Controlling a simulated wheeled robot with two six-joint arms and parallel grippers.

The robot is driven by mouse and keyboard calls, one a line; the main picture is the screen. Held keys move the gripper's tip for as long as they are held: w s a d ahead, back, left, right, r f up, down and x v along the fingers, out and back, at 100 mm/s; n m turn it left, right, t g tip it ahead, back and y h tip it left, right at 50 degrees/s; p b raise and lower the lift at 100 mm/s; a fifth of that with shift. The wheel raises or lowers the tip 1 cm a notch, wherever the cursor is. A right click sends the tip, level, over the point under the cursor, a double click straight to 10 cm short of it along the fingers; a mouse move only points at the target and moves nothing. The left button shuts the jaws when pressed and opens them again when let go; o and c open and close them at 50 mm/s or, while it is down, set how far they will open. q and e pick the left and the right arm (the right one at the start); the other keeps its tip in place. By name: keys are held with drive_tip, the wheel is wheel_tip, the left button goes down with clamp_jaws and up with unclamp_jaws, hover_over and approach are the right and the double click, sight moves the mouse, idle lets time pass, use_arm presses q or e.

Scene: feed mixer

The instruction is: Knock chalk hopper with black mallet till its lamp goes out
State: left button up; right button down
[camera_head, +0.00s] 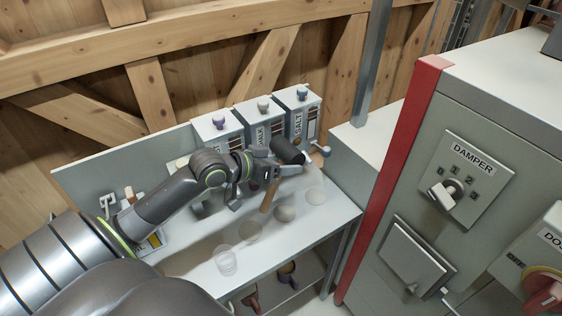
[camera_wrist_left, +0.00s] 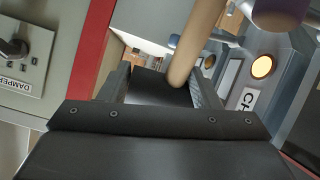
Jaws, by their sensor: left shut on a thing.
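My left gripper (camera_head: 266,180) is shut on the black mallet, with its wooden handle (camera_head: 270,196) hanging below and its black head (camera_head: 288,151) above, near the hopper fronts. The handle (camera_wrist_left: 196,40) also shows between the fingers in the left wrist view. The chalk hopper (camera_wrist_left: 243,68) is at the right of that view, partly cut off, with a label beginning "CH" (camera_wrist_left: 248,100). Its round lamp (camera_wrist_left: 262,66) glows yellow. My right gripper is not in view.
Hoppers with knobs (camera_head: 219,131) (camera_head: 299,108) line the back of the white bench (camera_head: 200,268). A grey cabinet with a red edge (camera_head: 405,150) and damper dial (camera_head: 446,194) stands right.

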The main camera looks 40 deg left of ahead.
sight(274, 156)
use_arm(q)
drive_tip(key=shift+r, duration=0.1)
drive_tip(key=a, duration=0.1)
drive_tip(key=w+a+b, duration=0.1)
drive_tip(key=a, duration=0.2)
drive_tip(key=shift+w+f, duration=0.2)
drive_tip(key=shift+w, duration=0.1)
drive_tip(key=shift+s+d+r+p, duration=0.15)
drive_tip(key=shift+d+r+p, duration=0.15)
drive_tip(key=shift+d, duration=0.25)
drive_tip(key=d, duration=0.1)
drive_tip(key=s+d+p, duration=0.1)
drive_tip(key=shift+d, duration=0.35)
drive_tip(key=shift+s+d, duration=0.2)
drive_tip(key=shift+f, duration=0.1)
